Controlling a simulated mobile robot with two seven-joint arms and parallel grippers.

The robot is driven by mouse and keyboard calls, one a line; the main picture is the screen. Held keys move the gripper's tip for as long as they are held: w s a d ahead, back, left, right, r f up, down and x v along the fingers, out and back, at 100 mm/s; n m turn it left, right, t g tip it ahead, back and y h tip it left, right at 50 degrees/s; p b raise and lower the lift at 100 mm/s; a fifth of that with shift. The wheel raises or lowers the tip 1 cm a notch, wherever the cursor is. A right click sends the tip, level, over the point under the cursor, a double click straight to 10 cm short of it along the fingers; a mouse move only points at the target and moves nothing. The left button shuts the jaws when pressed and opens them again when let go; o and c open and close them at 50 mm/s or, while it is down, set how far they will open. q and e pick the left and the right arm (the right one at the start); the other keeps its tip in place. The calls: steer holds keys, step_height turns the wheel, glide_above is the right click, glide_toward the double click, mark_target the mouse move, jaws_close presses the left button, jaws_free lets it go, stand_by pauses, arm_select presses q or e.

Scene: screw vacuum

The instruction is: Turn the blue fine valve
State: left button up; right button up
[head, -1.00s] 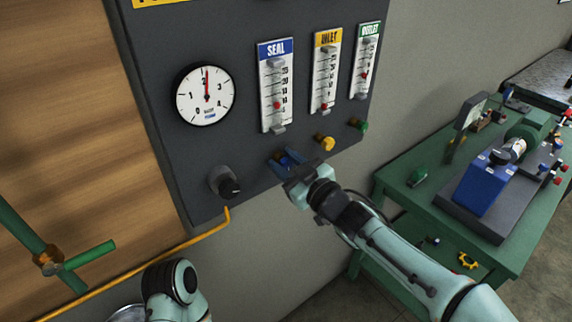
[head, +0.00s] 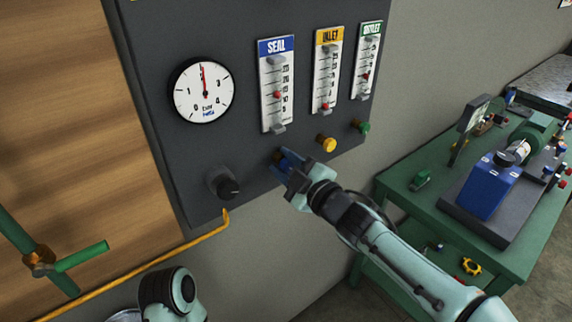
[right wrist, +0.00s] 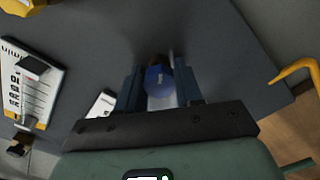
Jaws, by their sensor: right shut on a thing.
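The blue fine valve (right wrist: 158,79) is a small round knob on the dark panel below the SEAL flow meter (head: 277,85). In the head view my right gripper (head: 285,164) covers most of it. In the right wrist view the two fingers of my right gripper (right wrist: 158,88) stand on either side of the blue knob, shut on it. The red float (head: 278,95) in the SEAL meter sits a little above the 10 mark. My left gripper is out of view; only part of my left arm shows at the bottom.
A yellow knob (head: 326,144) and a green knob (head: 362,127) sit to the right on the panel (head: 185,190). A black knob (head: 228,187) is at lower left. A round gauge (head: 202,90) reads about 2. A green table (head: 408,205) with a blue pump stands at right.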

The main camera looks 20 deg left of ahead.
steer(key=shift+r, duration=0.25)
steer(key=o, duration=0.9)
steer(key=shift+o, duration=0.6)
steer(key=shift+f, duration=0.15)
steer(key=shift+s+d, duration=0.2)
steer(key=shift+d, duration=0.05)
steer(key=v, duration=1.2)
steer(key=shift+s+d, duration=0.25)
steer(key=shift+s, duration=0.1)
